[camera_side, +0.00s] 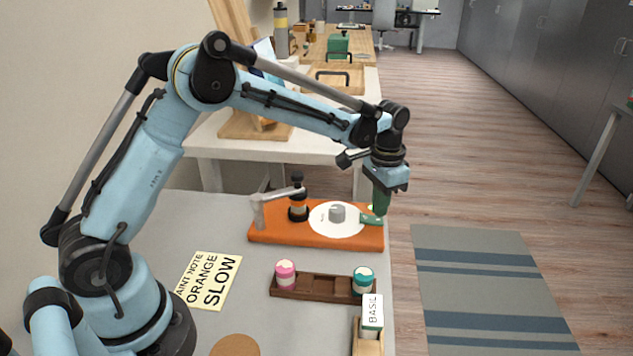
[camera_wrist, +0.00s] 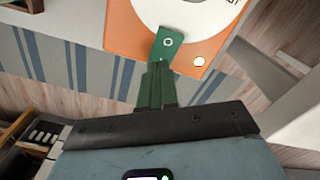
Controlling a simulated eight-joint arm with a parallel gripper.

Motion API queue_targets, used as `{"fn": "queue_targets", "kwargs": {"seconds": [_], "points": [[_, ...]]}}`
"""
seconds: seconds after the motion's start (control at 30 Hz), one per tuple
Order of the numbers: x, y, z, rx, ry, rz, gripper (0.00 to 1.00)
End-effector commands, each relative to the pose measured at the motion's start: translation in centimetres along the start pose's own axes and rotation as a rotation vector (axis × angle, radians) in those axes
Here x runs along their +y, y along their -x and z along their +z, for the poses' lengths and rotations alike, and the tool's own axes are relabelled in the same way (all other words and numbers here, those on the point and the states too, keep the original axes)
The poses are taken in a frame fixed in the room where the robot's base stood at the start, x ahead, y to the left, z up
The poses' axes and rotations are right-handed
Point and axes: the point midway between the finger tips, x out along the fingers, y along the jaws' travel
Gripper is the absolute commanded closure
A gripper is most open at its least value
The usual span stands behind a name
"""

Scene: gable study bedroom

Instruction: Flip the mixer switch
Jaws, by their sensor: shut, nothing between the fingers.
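The mixer is an orange board (camera_side: 290,238) on the grey table, with a white disc (camera_side: 325,228) that carries a grey knob. Its switch, a flat green lever (camera_side: 371,221), is at the board's right end. In the wrist view the green switch lever (camera_wrist: 167,43) shows its round pivot, and a small pale lamp (camera_wrist: 199,61) is beside it. My gripper (camera_side: 380,212) points down over that end, its green fingers shut and empty. In the wrist view the fingertips (camera_wrist: 157,66) are close to the lever's lower end; I cannot tell whether they touch.
A box marked BASIL (camera_side: 372,312) is at the table's near right edge. A yellow note (camera_side: 208,281) lies at left. Open floor lies to the right.

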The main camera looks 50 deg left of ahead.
Motion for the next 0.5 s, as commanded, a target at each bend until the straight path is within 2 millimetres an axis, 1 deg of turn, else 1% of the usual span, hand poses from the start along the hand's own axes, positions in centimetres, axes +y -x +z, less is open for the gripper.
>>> {"fn": "queue_targets", "kwargs": {"seconds": [0.5], "points": [[0.0,3.8,0.0,0.0,0.0,0.0,1.0]]}}
